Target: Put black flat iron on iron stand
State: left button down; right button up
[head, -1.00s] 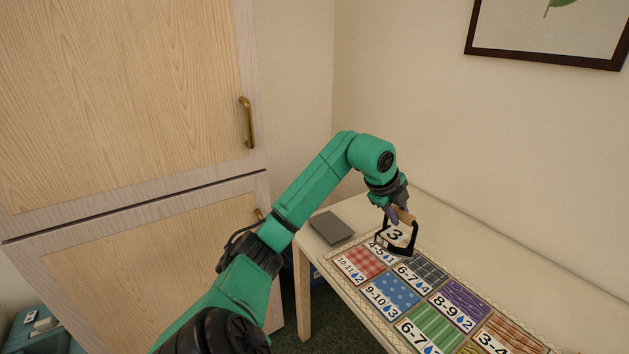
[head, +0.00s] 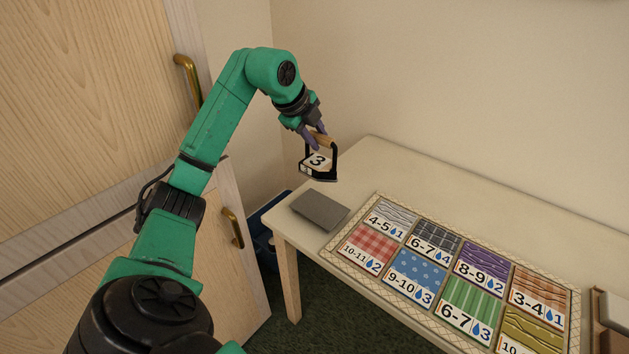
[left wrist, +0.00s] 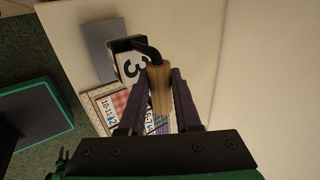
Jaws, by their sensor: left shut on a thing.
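The black flat iron (head: 320,174) has a wooden handle and a white top marked "3". My left gripper (head: 318,137) is shut on its wooden handle and holds it in the air, behind and above the grey plate in the head view. In the left wrist view the iron (left wrist: 130,66) hangs past my left fingers (left wrist: 160,78), with its handle between them. A flat grey plate (head: 320,210), apparently the iron stand, lies bare near the table's left end. It also shows in the left wrist view (left wrist: 96,48), partly hidden by the iron. My right gripper is not in view.
A patterned mat (head: 335,257) with several numbered fabric squares covers the table's middle, right of the plate. The wall stands behind the table (head: 400,175), and a wooden cabinet (head: 230,265) is at the left. A dark blue bin (head: 262,222) stands beside the table's left end.

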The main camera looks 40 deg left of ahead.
aim_at(315, 175)
pick_arm(q)
notch_tip(315, 175, down, 12)
jog(key=shift+b, duration=0.4)
jog(key=c, duration=0.6)
grip_release()
jog(key=shift+s+a+f, duration=0.1)
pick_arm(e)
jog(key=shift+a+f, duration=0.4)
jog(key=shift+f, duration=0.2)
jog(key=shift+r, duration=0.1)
pick_arm(q)
jog(key=shift+r, duration=0.3)
jog(key=b+v, duration=0.1)
jog(key=v, duration=1)
jog(key=shift+s+r, duration=0.25)
jog(key=shift+r, duration=0.05)
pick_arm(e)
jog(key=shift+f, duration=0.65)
pick_arm(q)
jog(key=shift+f, duration=0.1)
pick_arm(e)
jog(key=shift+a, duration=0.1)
